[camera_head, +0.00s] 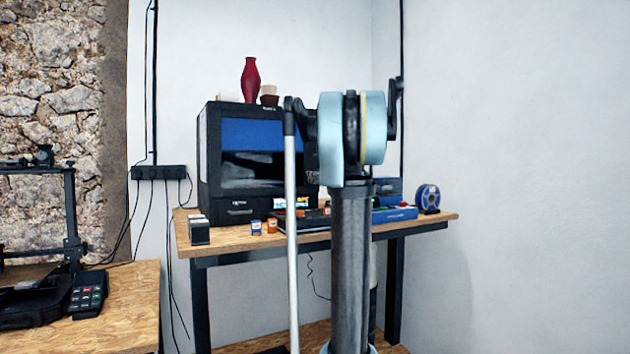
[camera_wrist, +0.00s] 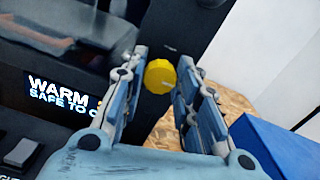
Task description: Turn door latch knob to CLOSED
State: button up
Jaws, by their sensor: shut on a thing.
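The yellow door latch knob (camera_wrist: 160,77) shows in the wrist view on the dark front of the enclosed printer, with a small pale mark on its face. My gripper (camera_wrist: 163,80) has one finger on each side of the knob and is shut on it. In the head view the black printer (camera_head: 210,160) with a blue-topped door window stands on the wooden table. My own arm hides the knob and my gripper there.
The display (camera_wrist: 62,95) left of the knob reads "WARM" and "SAFE TO", the rest cut off. A blue box (camera_wrist: 275,148) lies close on the right in the wrist view. The wooden table (camera_head: 440,217) also bears a blue spool (camera_head: 428,198). A red vase (camera_head: 250,80) stands on the printer.

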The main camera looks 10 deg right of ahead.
jog(key=shift+n, duration=0.4)
jog(key=shift+s+a+f+n, duration=0.1)
jog(key=shift+a+n, duration=0.05)
jog(key=shift+n, duration=4.1)
jog(key=shift+a+f+n, duration=0.1)
jog(key=shift+n, duration=4.15)
jog(key=o, duration=1.1)
jog(key=shift+d, duration=0.1)
jog(key=v, duration=1.1)
jog(key=shift+s+d, duration=0.15)
jog(key=shift+s, duration=0.25)
